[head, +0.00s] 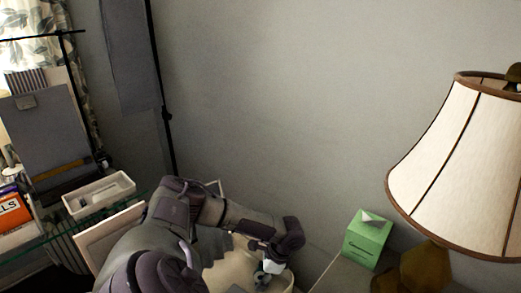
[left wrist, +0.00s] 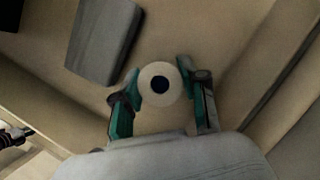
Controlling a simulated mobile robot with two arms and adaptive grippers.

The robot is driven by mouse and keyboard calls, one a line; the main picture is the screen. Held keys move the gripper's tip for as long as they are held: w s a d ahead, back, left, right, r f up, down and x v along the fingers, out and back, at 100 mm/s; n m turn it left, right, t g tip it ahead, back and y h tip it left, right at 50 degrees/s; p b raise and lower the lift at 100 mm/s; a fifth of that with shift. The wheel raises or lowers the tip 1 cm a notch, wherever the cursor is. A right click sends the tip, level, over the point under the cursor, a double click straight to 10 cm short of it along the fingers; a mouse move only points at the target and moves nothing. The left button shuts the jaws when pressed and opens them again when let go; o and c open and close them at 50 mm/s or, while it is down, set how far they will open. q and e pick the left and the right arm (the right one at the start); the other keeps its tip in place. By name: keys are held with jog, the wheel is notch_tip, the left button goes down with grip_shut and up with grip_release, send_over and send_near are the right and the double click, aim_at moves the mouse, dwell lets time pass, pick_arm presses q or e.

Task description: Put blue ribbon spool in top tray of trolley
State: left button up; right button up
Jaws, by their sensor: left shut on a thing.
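My left gripper (head: 272,264) is at the lower middle of the head view, over a cream rounded tray (head: 232,272) that my arm partly covers. In the head view only a small whitish part of the spool (head: 273,267) shows between the fingers. Beneath it in the left wrist view is a beige surface with raised sides (left wrist: 262,75), which looks like the tray's inside. My right gripper is not in view.
A grey block-like thing (left wrist: 103,40) lies on the beige surface beside the gripper. A green box (head: 366,240) and a lamp (head: 460,165) stand at the right. A glass shelf at the left holds a white tray (head: 98,194) and an orange box (head: 14,212).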

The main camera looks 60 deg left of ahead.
pick_arm(q)
jog(key=shift+f, duration=0.2)
jog(key=shift+f, duration=0.15)
jog(key=o, duration=0.9)
jog(key=v, duration=1.2)
jog(key=shift+w, duration=0.1)
